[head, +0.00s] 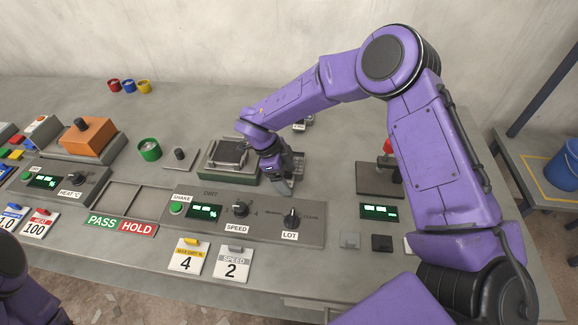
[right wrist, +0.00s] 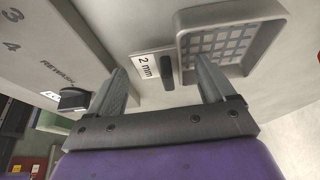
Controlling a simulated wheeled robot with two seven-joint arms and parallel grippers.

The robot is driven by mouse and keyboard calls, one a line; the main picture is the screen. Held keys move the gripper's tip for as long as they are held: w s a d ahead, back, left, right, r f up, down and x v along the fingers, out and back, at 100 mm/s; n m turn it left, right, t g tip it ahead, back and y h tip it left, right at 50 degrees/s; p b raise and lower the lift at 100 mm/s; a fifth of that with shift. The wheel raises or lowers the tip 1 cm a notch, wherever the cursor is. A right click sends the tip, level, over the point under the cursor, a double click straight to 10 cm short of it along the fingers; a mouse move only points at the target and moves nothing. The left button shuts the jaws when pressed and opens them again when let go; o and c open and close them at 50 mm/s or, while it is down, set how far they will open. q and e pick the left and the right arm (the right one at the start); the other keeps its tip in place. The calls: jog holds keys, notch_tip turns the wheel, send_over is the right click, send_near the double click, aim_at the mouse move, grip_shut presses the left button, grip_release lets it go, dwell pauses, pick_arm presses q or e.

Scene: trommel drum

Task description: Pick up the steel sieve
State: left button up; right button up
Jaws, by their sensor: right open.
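The steel sieve (right wrist: 222,45) is a square grey tray with a grid of holes, in the upper right of the right wrist view. A dark upright handle (right wrist: 167,72) stands beside it on a plate labelled 2 mm. My right gripper (right wrist: 158,66) is open, its fingers apart with the handle between them in the picture; I cannot tell whether they touch it. In the head view the right gripper (head: 283,186) points down behind the control panel, and the sieve (head: 297,163) is partly hidden behind it. My left gripper is out of view.
A control panel (head: 262,230) with a LOT knob (head: 291,217) lies just in front of the right gripper. A green-based machine with a tray (head: 228,178) stands to its left, and a dark square plate (head: 375,180) to its right. The table's back is mostly clear.

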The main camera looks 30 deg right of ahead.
grip_shut()
jog(key=shift+r, duration=0.15)
jog(key=shift+r, duration=0.35)
jog(key=r, duration=0.2)
jog(key=shift+s+a+r+b, duration=0.15)
jog(key=shift+a+r+b, duration=0.1)
jog(key=shift+r+b, duration=0.05)
jog(key=s+a+r, duration=0.9)
jog(key=r, duration=0.3)
jog(key=shift+s+a+r+p, duration=0.15)
jog(key=shift+a+r+p, duration=0.1)
jog(key=shift+a+p, duration=0.2)
